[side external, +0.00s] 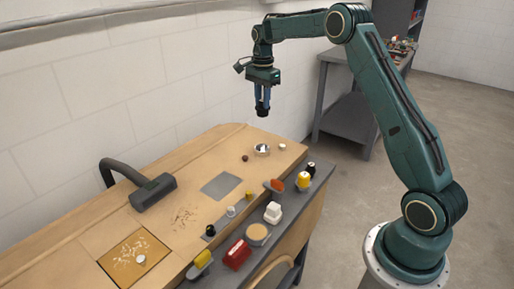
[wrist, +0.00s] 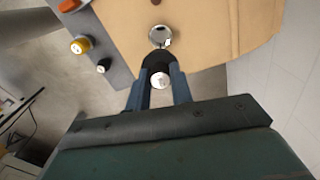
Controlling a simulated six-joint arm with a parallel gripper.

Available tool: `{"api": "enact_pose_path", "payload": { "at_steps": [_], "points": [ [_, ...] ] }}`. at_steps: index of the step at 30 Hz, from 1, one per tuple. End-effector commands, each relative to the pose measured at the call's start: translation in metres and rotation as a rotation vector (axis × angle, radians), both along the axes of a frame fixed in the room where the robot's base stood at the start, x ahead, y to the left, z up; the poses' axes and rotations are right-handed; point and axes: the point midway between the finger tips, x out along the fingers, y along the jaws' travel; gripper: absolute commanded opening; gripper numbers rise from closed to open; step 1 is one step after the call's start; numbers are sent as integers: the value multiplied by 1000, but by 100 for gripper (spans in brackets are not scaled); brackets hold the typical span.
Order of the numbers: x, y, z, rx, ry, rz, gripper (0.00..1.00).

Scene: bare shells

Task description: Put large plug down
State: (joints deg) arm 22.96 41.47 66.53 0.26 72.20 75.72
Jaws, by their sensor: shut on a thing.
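My gripper (side external: 262,106) is high above the far end of the wooden bench, pointing down. It is shut on a dark piece, taken to be the large plug (side external: 262,111), which hangs clear of everything. In the wrist view the plug (wrist: 156,60) is a black shape between the blue fingers (wrist: 158,88); its lower end is hard to make out. A round metal dish (side external: 262,150) sits on the bench below; it also shows just beyond the plug in the wrist view (wrist: 160,37). A small white cylinder (side external: 282,147) stands right of the dish.
A small brown ball (side external: 245,158) lies left of the dish. A yellow pot (side external: 303,182), a black one (side external: 311,168) and an orange-topped one (side external: 276,185) stand on the grey side shelf. A grey plate (side external: 221,186) and a dark hooked arm (side external: 150,190) are further left.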

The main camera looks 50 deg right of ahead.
Motion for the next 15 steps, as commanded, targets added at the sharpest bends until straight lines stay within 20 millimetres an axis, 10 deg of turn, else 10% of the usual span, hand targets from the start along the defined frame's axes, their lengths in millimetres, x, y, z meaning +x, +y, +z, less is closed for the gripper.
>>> {"api": "enact_pose_path", "payload": {
  "at_steps": [15],
  "points": [
    [0,0,-91,0,1,0,0]
  ]
}}
